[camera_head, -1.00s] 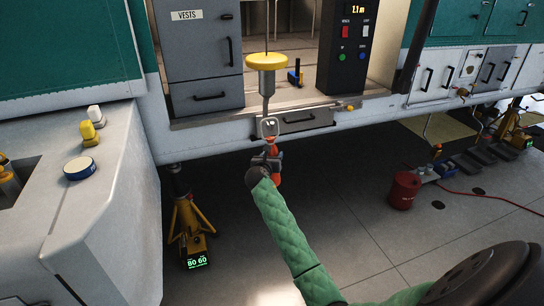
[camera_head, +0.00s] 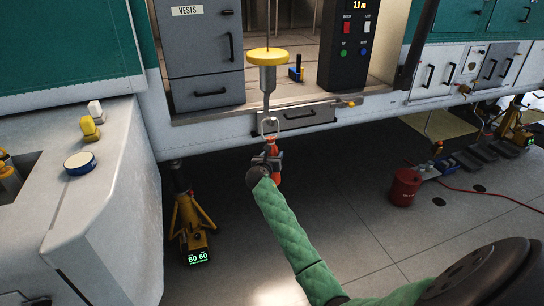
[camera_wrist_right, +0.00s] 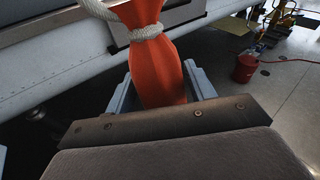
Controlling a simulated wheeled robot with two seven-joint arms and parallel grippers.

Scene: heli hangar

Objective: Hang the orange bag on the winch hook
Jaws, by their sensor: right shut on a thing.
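The winch hook (camera_head: 267,88) hangs below a yellow disc (camera_head: 268,56) in front of the open cabin doorway. The orange bag (camera_head: 277,171) is just below the hook, mostly hidden by my gripper. A pale rope loop (camera_head: 269,124) stands up from its neck, near the hook's lower end; I cannot tell whether the hook is through it. My right gripper (camera_head: 272,158) is shut on the bag. In the right wrist view, the orange bag (camera_wrist_right: 153,55) stands between the fingers with rope tied round its neck. My left gripper is not in view.
A grey cabinet marked VESTS (camera_head: 200,50) is left of the doorway. A black control box (camera_head: 352,45) stands on its right. A yellow jack (camera_head: 190,222) is at lower left. A red can (camera_head: 404,187) stands on the floor at right.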

